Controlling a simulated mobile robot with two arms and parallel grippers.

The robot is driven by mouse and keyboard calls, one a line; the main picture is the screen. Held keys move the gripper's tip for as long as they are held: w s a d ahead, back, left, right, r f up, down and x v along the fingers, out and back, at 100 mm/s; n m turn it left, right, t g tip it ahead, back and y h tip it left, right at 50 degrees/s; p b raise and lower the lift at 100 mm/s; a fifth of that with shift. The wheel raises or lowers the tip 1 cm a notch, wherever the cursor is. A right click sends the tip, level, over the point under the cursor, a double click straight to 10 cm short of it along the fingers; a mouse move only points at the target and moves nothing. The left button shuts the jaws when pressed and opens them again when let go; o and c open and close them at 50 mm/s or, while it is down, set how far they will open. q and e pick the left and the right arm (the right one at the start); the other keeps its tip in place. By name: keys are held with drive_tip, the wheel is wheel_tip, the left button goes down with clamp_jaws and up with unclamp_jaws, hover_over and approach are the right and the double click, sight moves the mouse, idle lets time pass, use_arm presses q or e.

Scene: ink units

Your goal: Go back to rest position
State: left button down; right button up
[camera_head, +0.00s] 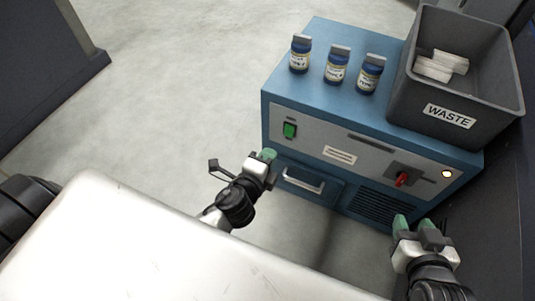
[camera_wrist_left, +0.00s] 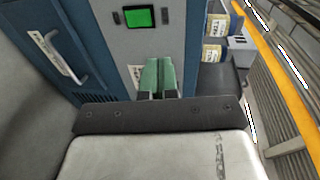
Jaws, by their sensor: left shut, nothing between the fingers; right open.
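My left gripper (camera_head: 268,155) is shut and empty, in front of the left end of the blue cabinet (camera_head: 320,75) in the head view. In the left wrist view its green fingertips (camera_wrist_left: 157,75) are together, below a lit green switch (camera_wrist_left: 139,17). My right gripper (camera_head: 412,222) is open and empty near the lower right of the cabinet front, below the red rotary switch (camera_head: 402,179). I cannot tell from these views whether either gripper touches the cabinet.
Three blue bottles (camera_head: 337,65) stand on the cabinet top. A grey WASTE bin (camera_head: 400,85) with white boxes (camera_head: 436,68) stands at its right. A drawer handle (camera_head: 303,181) is low on the front. The floor (camera_head: 180,80) at left is clear.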

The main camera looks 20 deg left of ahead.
use_arm(q)
drive_tip(key=shift+s, duration=0.1)
use_arm(e)
drive_tip(key=shift+f, duration=0.1)
idle(0.4)
